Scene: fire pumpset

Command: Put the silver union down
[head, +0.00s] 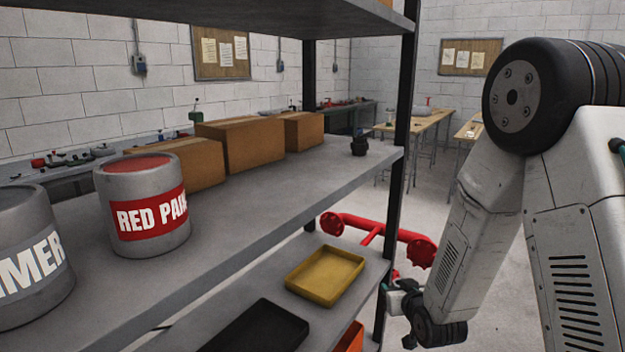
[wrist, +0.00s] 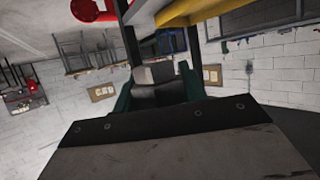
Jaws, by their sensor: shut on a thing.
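My gripper (wrist: 156,88) is shut on the silver union (wrist: 152,74), a grey metal piece between its two dark green fingers in the wrist view. In the head view my gripper (head: 396,310) is low at the right, just beyond the shelf's dark corner post. A small pale part between the fingers there seems to be the union (head: 395,299); my wrist and the post partly hide it. The yellow tray (head: 325,275) lies on the lower shelf, left of my gripper, and looks empty. The union is held apart from the tray.
A black tray (head: 258,328) lies nearer on the lower shelf. Paint cans (head: 145,210), cardboard boxes (head: 240,142) and a small black fitting (head: 359,146) stand on the upper shelf. The corner post (head: 401,125) is close to my gripper. Red piping (head: 375,231) is behind the shelf.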

